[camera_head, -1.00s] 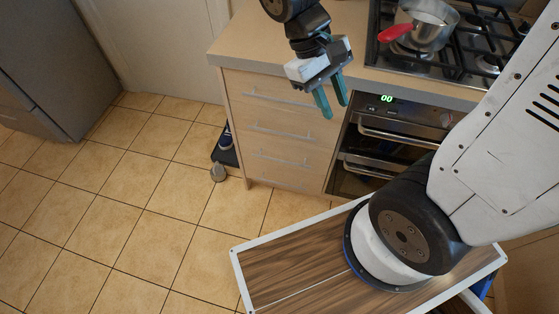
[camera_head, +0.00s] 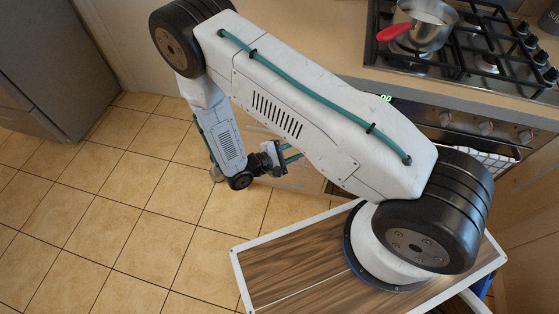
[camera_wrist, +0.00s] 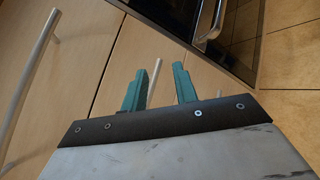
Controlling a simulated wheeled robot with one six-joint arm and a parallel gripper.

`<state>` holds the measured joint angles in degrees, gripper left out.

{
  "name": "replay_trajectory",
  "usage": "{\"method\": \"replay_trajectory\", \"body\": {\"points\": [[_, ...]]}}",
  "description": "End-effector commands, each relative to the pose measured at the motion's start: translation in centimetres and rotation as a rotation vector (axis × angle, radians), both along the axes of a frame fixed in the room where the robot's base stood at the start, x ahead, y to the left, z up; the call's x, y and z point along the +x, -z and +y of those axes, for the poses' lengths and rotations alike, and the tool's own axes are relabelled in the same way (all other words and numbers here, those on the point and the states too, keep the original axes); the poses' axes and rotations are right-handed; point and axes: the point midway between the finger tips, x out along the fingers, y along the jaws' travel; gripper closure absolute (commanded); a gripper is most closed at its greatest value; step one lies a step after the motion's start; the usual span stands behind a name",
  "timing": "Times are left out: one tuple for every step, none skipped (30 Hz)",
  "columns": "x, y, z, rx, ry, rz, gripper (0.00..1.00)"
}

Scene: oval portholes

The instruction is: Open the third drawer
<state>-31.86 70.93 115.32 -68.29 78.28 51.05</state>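My gripper (camera_head: 297,153) is low at the front of the light wood drawer unit (camera_head: 301,179), mostly behind my arm in the head view. In the wrist view its two teal fingers (camera_wrist: 158,69) are apart, one on each side of a thin metal bar handle (camera_wrist: 155,80). This handle appears to be the third drawer's. I see gaps beside the bar; contact is not clear. A larger bar handle (camera_wrist: 30,82) of a higher drawer runs along the left of the wrist view. The drawer fronts look shut. My arm hides most of them in the head view.
The oven (camera_wrist: 215,22) adjoins the drawers, and its metal handle shows in the wrist view. A hob (camera_head: 470,55) with a pot (camera_head: 423,25) is above it. A grey fridge (camera_head: 50,60) stands far left. The tiled floor (camera_head: 120,210) is clear at left.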

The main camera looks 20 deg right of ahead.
Motion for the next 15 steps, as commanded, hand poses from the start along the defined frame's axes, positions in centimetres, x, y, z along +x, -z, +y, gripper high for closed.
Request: {"method": "replay_trajectory", "body": {"points": [[-0.2,2.7,0.0,-0.015,-0.068,-0.013,0.71],[-0.1,4.2,0.1,-0.017,-0.11,-0.03,0.71],[0.0,6.1,0.2,-0.015,-0.168,-0.057,0.71],[0.0,7.5,0.3,-0.01,-0.21,-0.079,0.71],[0.1,9.0,0.4,-0.002,-0.253,-0.101,0.71],[0.1,10.8,0.7,0.017,-0.309,-0.135,0.71],[0.3,12.2,0.9,0.036,-0.351,-0.161,0.71],[0.4,13.4,1.1,0.058,-0.391,-0.192,0.71],[0.6,15.1,1.5,0.095,-0.444,-0.238,0.71],[0.9,16.2,2.0,0.131,-0.483,-0.28,0.71],[1.3,17.2,2.5,0.171,-0.518,-0.325,0.71],[1.9,18.0,3.3,0.221,-0.555,-0.381,0.71],[2.4,18.4,3.8,0.258,-0.574,-0.423,0.71],[2.8,18.7,4.3,0.29,-0.59,-0.461,0.71],[3.3,18.9,4.9,0.33,-0.603,-0.507,0.71]]}}
